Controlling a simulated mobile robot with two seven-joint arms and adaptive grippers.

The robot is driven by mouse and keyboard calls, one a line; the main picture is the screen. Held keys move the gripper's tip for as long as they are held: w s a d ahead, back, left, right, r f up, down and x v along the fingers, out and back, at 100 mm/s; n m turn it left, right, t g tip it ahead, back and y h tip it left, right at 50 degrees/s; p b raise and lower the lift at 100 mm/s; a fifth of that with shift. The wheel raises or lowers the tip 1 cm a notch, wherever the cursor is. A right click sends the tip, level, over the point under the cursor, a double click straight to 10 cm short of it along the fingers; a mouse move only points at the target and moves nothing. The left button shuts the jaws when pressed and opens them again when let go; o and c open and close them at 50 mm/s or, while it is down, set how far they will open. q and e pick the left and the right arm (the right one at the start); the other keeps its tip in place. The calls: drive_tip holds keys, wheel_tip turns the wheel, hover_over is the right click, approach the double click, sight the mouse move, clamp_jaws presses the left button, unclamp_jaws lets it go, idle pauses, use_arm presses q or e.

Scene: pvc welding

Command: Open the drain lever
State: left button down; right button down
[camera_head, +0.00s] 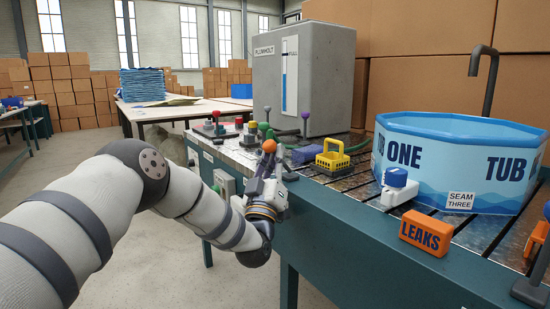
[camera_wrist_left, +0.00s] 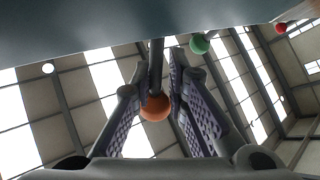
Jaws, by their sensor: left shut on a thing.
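My left gripper (camera_head: 268,168) is at the near edge of the bench, with its fingers around a lever that ends in an orange ball knob (camera_head: 269,146). In the left wrist view the orange knob (camera_wrist_left: 155,107) sits between the two purple-padded fingers, on a dark rod (camera_wrist_left: 156,66). The gripper is shut on this lever. No label naming it as the drain lever is readable. Other levers stand close by: a green-knobbed one (camera_head: 270,134), a purple-knobbed one (camera_head: 305,115) and a red-knobbed one (camera_head: 216,113). My right gripper is not in view.
On the bench (camera_head: 350,225) are a grey Plumholt tank (camera_head: 330,95), a yellow basket-like item (camera_head: 333,156), a blue tub (camera_head: 460,155), a white-and-blue bottle (camera_head: 398,188) and an orange LEAKS block (camera_head: 425,233). A dark stand (camera_head: 533,290) is at the right edge.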

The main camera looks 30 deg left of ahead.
use_arm(q)
drive_tip(key=shift+s+a+r, duration=0.1)
drive_tip(key=shift+a+r, duration=0.05)
drive_tip(key=shift+r, duration=0.15)
idle(0.6)
drive_tip(key=c, duration=1.3)
unclamp_jaws()
drive_tip(key=shift+s, duration=0.2)
drive_tip(key=shift+f, duration=0.1)
drive_tip(key=v, duration=1.1)
drive_tip(key=shift+s+f, duration=0.2)
drive_tip(key=shift+f, duration=0.15)
drive_tip(key=shift+d, duration=0.25)
